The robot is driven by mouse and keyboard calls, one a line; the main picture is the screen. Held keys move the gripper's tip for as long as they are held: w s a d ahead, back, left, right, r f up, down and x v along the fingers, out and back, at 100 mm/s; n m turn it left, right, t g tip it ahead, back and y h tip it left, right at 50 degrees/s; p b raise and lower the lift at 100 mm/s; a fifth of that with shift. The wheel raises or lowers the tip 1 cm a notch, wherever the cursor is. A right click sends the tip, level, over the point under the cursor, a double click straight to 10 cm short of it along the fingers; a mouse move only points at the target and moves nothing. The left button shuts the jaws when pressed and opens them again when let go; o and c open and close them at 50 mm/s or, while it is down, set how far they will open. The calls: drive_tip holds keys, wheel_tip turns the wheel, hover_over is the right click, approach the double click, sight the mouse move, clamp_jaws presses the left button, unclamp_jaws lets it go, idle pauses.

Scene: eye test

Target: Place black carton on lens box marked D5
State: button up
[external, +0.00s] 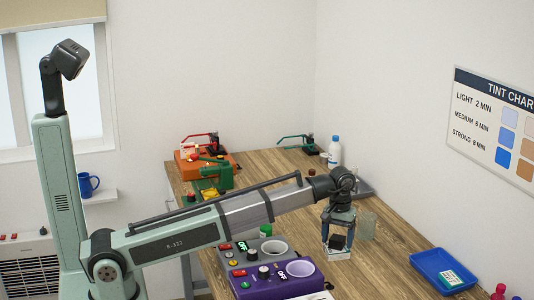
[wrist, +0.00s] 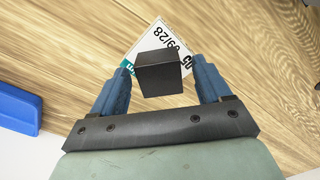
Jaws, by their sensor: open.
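The black carton (external: 337,242) sits on top of a white lens box (external: 338,255) on the wooden bench. In the wrist view the black carton (wrist: 158,75) lies between my fingers, over part of the white box (wrist: 158,42). That box has a teal side and print reading "09/28" and what looks like "D5", partly covered. My gripper (external: 339,232) is open and points down around the carton. In the wrist view its blue fingers (wrist: 160,82) stand apart on both sides, with a small gap at each side.
A blue tray (external: 430,264) holding a white and green box (external: 450,278) is at the right. A glass beaker (external: 367,226) stands close to my gripper. A purple heater unit (external: 275,286) is at the left front. A white bottle (external: 334,152) stands at the back.

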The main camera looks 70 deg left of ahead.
sight(338, 238)
wheel_tip(338, 238, up, 12)
idle(0.5)
